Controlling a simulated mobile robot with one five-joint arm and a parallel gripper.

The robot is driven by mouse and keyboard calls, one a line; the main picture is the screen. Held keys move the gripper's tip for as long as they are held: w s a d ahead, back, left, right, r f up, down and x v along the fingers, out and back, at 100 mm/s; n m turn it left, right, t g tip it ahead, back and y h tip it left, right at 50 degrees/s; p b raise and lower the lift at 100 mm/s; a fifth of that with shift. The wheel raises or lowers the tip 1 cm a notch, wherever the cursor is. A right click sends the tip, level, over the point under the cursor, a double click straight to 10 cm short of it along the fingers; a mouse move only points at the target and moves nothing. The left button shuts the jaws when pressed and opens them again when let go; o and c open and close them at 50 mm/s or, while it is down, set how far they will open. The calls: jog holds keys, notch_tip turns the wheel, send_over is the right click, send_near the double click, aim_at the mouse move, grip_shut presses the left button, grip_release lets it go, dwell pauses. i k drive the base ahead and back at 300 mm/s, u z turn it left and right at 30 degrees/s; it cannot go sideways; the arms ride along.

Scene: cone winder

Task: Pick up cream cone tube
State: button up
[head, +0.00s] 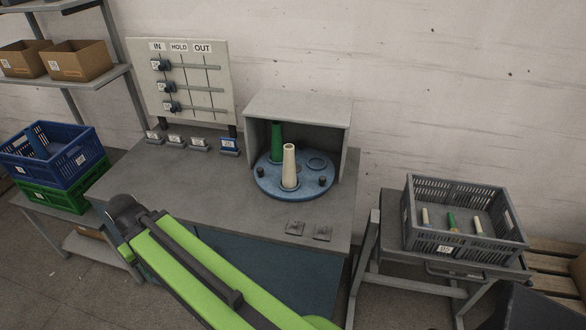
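A cream cone tube (289,166) stands upright, narrow end up, at the front of the round blue plate (303,191). The plate sits partly inside a grey open-fronted housing (300,106) on the grey table. A green cone tube (276,143) stands behind and to the left of the cream one, partly inside the housing. Several small tubes lie or stand in the grey crate, among them a cream one (477,225) and a green one (451,221). My green arm crosses the lower left of the table; my gripper is not in view.
A board with IN, HOLD and OUT labels and sliders (182,82) stands behind the table. The grey crate (463,247) is on a stand at right. Blue (70,165) and green crates are stacked at left. The table front between my arm and the plate is clear.

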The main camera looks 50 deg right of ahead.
aim_at(288, 171)
jog(key=i, duration=0.9)
jog(key=u, duration=0.05)
